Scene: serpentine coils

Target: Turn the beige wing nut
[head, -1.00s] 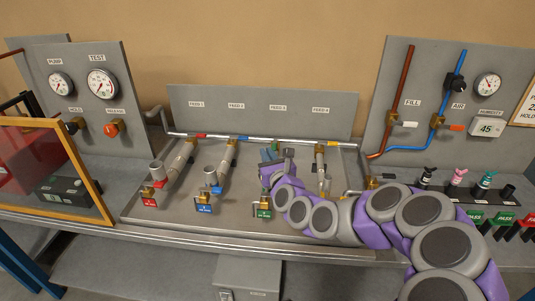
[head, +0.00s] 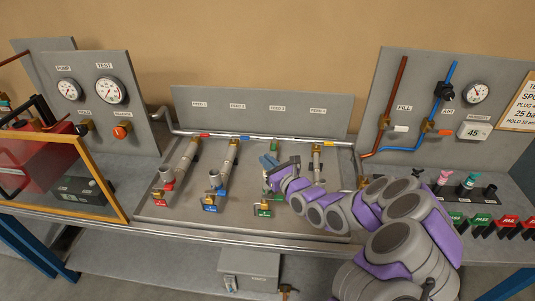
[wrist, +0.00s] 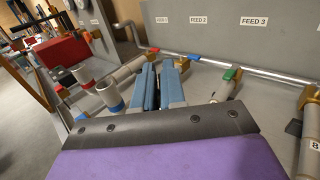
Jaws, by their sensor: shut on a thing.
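My gripper (head: 267,161) is over the FEED 3 line on the bench board. Its blue fingers show close together in the wrist view (wrist: 157,88), with a dark narrow gap between them. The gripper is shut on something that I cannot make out. I cannot pick out the beige wing nut in either view. The green-tagged valve (head: 263,208) stands at the near end of the FEED 3 line, just in front of my gripper.
The blue-tagged valve (head: 211,206) and red-tagged valve (head: 160,199) stand to the left. The FEED 4 pipe (head: 317,160) is close on the right. A crosswise silver tube (head: 265,138) runs behind. A framed panel (head: 62,178) stands at far left.

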